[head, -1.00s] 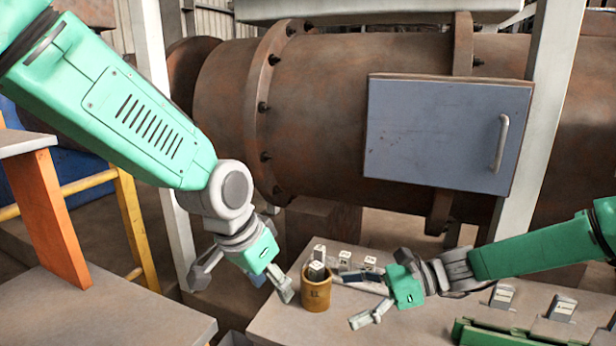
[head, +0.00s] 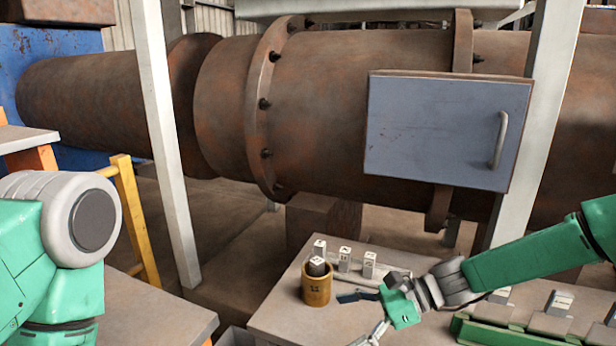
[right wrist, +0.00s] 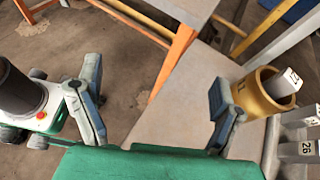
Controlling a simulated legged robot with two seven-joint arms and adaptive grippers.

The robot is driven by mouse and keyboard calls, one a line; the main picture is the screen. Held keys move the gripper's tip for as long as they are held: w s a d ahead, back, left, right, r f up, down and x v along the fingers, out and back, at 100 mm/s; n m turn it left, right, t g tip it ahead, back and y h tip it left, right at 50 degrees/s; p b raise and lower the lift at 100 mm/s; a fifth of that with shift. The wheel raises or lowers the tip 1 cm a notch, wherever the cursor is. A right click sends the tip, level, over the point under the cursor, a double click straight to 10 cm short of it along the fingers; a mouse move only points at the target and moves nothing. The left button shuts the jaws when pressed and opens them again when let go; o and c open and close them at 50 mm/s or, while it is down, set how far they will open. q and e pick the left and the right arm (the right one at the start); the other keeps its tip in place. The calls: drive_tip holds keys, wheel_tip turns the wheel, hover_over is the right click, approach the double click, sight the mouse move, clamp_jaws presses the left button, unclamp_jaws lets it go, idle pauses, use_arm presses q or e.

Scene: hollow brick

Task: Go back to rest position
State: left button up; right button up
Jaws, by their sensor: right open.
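My left arm (head: 60,250) is folded back at the lower left of the head view; its gripper is out of view. My right gripper (head: 376,334) is low over the table, right of the brown cup (head: 316,288). The right wrist view shows its two fingers spread wide (right wrist: 153,80), with nothing between them. One finger appears close beside the cup (right wrist: 258,98); I cannot tell whether they touch. A labelled block (head: 317,266) stands in the cup and also shows in the right wrist view (right wrist: 287,80).
Several pale labelled blocks stand behind the cup, one at the back right (head: 369,264). A green rack (head: 500,332) and more labelled pieces (head: 559,303) lie at the right of the table (head: 275,322). A rusty pipe with a grey cabinet (head: 445,130) stands behind.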

drive_tip(key=s+d+f+n+g+h, duration=0.1)
drive_tip(key=s+d+f+n+h, duration=0.25)
drive_tip(key=s+f, duration=0.55)
drive_tip(key=s+d+f+n+g+h, duration=0.1)
drive_tip(key=s+d+f+n+h, duration=0.3)
drive_tip(key=s+f, duration=0.6)
drive_tip(key=s+d+n+t+h, duration=0.3)
drive_tip(key=s+d+n+h, duration=0.3)
drive_tip(key=s+d+n, duration=0.55)
wheel_tip(320, 180, down, 10)
drive_tip(key=s+d+m+b, duration=0.1)
drive_tip(key=b, duration=0.9)
drive_tip(key=shift+s+d+r, duration=0.15)
drive_tip(key=shift+d, duration=0.15)
